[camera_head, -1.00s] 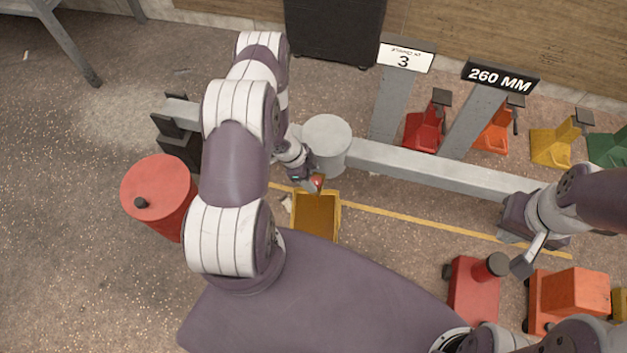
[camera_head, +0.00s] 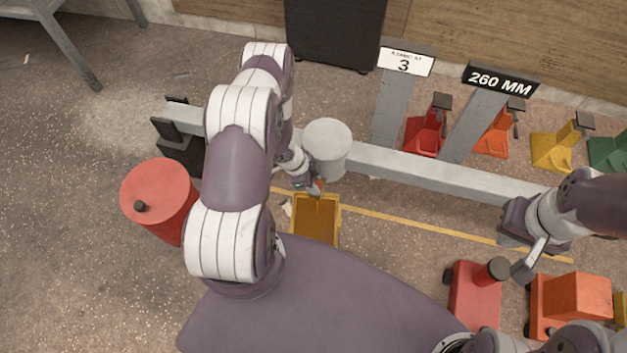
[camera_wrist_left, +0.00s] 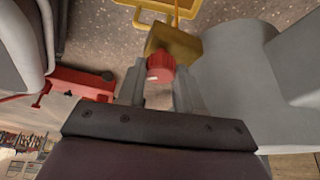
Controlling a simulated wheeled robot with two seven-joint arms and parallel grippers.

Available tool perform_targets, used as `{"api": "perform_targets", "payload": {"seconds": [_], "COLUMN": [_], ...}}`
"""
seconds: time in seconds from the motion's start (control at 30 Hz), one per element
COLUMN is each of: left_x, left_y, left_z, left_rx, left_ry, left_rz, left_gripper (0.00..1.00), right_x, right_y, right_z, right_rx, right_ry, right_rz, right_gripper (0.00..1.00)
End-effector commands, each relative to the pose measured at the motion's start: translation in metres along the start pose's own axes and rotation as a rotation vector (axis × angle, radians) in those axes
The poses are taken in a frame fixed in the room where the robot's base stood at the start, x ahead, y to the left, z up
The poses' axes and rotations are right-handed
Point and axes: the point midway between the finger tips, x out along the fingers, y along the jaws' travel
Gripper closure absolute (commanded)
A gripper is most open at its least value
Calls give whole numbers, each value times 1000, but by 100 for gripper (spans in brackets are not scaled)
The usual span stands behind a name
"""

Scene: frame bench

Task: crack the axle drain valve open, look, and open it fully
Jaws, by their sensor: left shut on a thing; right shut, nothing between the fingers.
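The grey tank (camera_head: 327,142) sits on the axle beam (camera_head: 430,168). Its drain valve has a brass body (camera_wrist_left: 176,43) and a red knob (camera_wrist_left: 160,67) in the left wrist view. My left gripper (camera_head: 317,187) is shut on the red knob; its fingers (camera_wrist_left: 160,92) stand either side of it. A yellow drain tray (camera_head: 337,212) lies below the valve. A thin amber streak (camera_wrist_left: 176,13) shows between valve and tray in the wrist view. My right gripper (camera_head: 523,268) is shut and empty, low at the right, apart from the valve.
A red drum (camera_head: 158,195) stands at left. Two posts bear signs, "3" (camera_head: 404,63) and "260 MM" (camera_head: 500,80). Red, orange, yellow and green chocks line the back wall. A red jack (camera_head: 473,295) and an orange one (camera_head: 575,298) stand at front right.

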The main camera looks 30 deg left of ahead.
Motion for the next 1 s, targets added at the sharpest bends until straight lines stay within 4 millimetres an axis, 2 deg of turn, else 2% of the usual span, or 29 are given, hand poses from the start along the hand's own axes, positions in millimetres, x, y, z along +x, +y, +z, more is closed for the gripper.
{"api": "perform_targets", "payload": {"seconds": [0.7,1.0], "left_x": [-1,0], "left_y": [5,5], "left_z": [-2,-2], "left_rx": [-520,-665], "left_ry": [0,0], "left_rz": [-215,-276], "left_gripper": [95,95], "right_x": [-26,-30], "right_y": [0,0], "right_z": [-3,-4], "right_rx": [0,0], "right_ry": [0,0], "right_rz": [0,0], "right_gripper": [100,100]}}
